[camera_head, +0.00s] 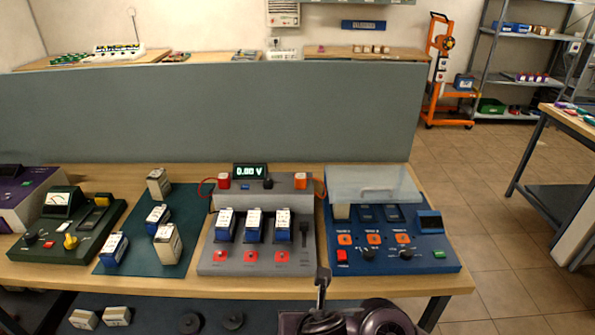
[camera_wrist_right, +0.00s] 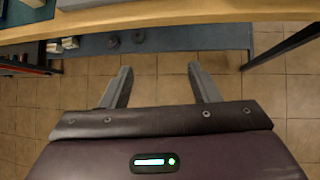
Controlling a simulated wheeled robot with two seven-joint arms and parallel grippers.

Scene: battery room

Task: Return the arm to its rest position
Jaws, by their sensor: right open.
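My right gripper (camera_wrist_right: 160,72) shows in the right wrist view with its two grey fingers spread apart and nothing between them. Beyond the fingertips are floor tiles and a low shelf under the workbench. In the head view part of my right arm (camera_head: 350,322) shows at the bottom, in front of the workbench's front edge, with a narrow grey part rising beside the edge. My left gripper and left arm are not in view.
The wooden workbench (camera_head: 150,279) holds a grey tester (camera_head: 258,264) with several batteries and a display reading 0.00 V. A blue device with a clear lid (camera_head: 377,185) stands right, a teal mat (camera_head: 120,262) with batteries left. Open floor (camera_head: 490,225) lies right.

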